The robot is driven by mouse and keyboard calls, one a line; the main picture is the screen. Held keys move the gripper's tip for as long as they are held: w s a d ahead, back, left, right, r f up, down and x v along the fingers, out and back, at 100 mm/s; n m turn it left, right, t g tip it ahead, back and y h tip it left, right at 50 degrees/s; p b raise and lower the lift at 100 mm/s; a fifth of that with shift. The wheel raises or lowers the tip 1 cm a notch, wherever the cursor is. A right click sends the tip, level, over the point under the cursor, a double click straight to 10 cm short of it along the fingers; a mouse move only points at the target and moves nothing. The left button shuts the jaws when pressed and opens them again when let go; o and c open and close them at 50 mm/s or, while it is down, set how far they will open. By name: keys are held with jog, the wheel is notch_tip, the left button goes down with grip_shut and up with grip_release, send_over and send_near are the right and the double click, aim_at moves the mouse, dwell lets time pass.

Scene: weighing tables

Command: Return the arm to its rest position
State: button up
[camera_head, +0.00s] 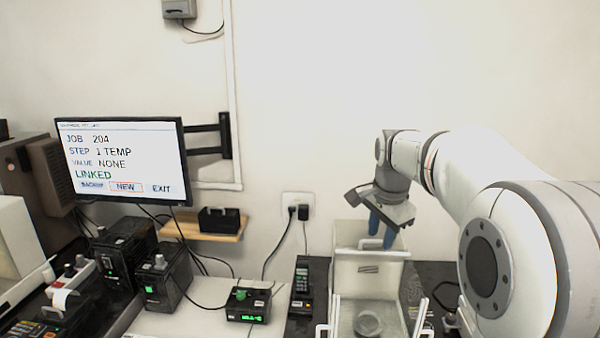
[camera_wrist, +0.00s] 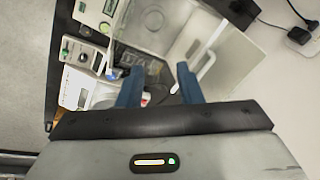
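My gripper (camera_head: 382,232) is at the end of my white arm, which reaches in from the right in the head view. Its blue fingers point down over the clear-walled balance enclosure (camera_head: 370,270). In the wrist view my gripper (camera_wrist: 158,82) shows two blue fingers spread apart with nothing held between them. The enclosure also shows beyond the fingers in the wrist view (camera_wrist: 235,68). A round pan (camera_head: 368,324) sits low inside the enclosure in the head view.
A monitor (camera_head: 122,160) on a wall arm reads JOB 204, STEP 1 TEMP, LINKED. Black boxes (camera_head: 165,278), a small green-lit device (camera_head: 248,305) and a handset (camera_head: 301,285) stand left of the enclosure. A wooden shelf (camera_head: 205,236) and a wall socket (camera_head: 297,204) are behind. Cables hang between them.

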jog(key=s+a+f+n, duration=0.1)
jog(key=s+f+n, duration=0.2)
jog(key=s, duration=0.5)
jog(key=s+a+f+n, duration=0.1)
jog(key=s+f+n, duration=0.2)
jog(key=s, duration=0.6)
jog(key=s+a+f+n, duration=0.2)
jog(key=s+f+n, duration=0.1)
jog(key=s+n, duration=0.3)
jog(key=s, duration=0.2)
jog(key=shift+s+n+t, duration=0.3)
jog(key=shift+s, duration=0.05)
jog(key=shift+a, duration=0.1)
